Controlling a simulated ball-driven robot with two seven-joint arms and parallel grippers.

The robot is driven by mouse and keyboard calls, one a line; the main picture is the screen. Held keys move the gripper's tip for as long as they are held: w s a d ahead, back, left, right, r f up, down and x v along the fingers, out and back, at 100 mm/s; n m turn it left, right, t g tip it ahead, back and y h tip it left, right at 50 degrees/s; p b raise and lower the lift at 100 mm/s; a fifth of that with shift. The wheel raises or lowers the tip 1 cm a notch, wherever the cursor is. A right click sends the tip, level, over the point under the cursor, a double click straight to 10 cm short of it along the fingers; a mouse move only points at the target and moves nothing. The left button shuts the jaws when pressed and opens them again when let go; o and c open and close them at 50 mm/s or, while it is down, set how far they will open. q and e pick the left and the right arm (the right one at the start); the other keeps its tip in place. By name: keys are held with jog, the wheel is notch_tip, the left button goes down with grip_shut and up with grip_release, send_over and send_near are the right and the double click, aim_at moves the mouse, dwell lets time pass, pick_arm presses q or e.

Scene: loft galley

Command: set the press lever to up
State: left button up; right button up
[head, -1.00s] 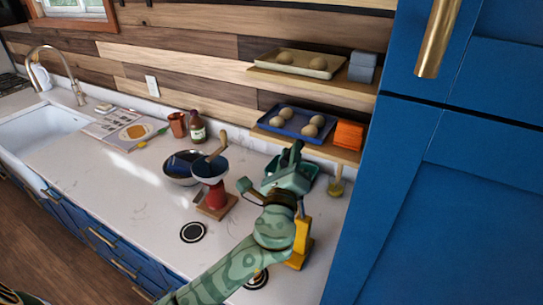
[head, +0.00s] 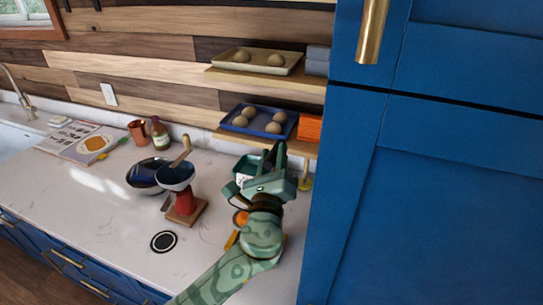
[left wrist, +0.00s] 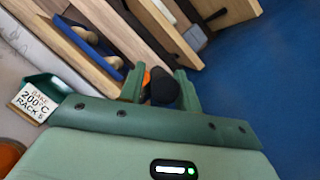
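The press is mostly hidden behind my left arm in the head view. Only an orange-yellow part of the press (head: 232,240) shows left of the wrist. My left gripper (head: 273,158) is above the counter's back right, below the lower shelf. In the left wrist view, a black rounded grip (left wrist: 163,86), apparently the lever's end, sits between the two fingers of the left gripper (left wrist: 160,92). A narrow gap shows beside the left finger, so the fingers look open around it. The lever's arm and its angle are hidden. My right gripper is out of view.
A teal bin (head: 246,167) stands just left of the gripper, and a red grinder (head: 185,202) farther left. Shelves with a blue tray (head: 240,130) overhang behind. A tall blue cabinet (head: 440,200) closes off the right. The front counter is mostly clear.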

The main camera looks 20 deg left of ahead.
pick_arm(q)
jog(key=shift+o, duration=0.4)
jog(key=b+v, duration=0.4)
jog(key=v, duration=1.2)
jog(key=shift+d, duration=0.1)
